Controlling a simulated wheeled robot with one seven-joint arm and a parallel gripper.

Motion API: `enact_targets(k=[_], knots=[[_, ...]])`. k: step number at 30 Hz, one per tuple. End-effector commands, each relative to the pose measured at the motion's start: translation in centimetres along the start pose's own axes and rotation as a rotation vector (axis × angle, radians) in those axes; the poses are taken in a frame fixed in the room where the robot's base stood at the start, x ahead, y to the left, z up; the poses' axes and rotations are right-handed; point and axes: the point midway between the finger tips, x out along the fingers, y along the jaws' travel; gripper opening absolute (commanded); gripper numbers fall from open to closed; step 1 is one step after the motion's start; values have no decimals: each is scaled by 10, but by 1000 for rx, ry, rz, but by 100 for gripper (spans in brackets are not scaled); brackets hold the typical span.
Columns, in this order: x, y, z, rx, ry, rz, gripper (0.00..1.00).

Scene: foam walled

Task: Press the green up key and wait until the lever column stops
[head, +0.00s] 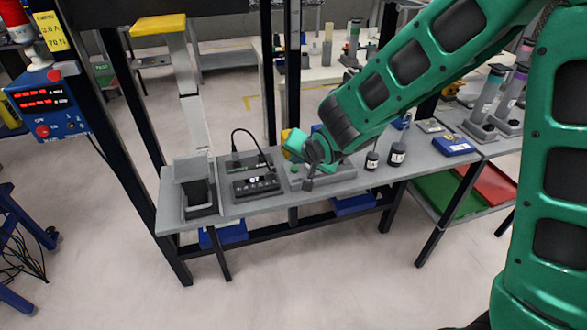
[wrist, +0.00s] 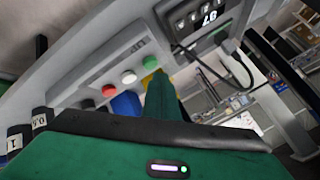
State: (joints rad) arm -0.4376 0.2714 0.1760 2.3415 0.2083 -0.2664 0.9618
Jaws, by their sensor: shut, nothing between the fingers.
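The key box (head: 335,174) is a grey box on the bench in the head view. The green key (head: 295,168) is at its left end. In the wrist view the green key (wrist: 150,62) heads a row with a white key (wrist: 129,77), a red key (wrist: 109,90) and a black key (wrist: 88,104). My gripper (head: 308,184) is shut and empty, low over the box, close to the green key. I cannot tell whether it touches the key. The lever column (head: 195,120), pale with a yellow top (head: 158,25), stands upright in a dark grey base at the left.
A black display unit (head: 255,183) with a cable sits between column and key box. Dark weights (head: 397,154) and a blue box (head: 452,145) stand to the right. A red-digit instrument (head: 45,103) hangs on the left post. Open floor lies before the bench.

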Motion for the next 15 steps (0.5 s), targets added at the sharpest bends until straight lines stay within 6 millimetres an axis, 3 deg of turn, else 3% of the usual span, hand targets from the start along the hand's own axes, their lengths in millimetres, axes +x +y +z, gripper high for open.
enact_targets(k=[15], knots=[[5,3,5,0,0,0,0]])
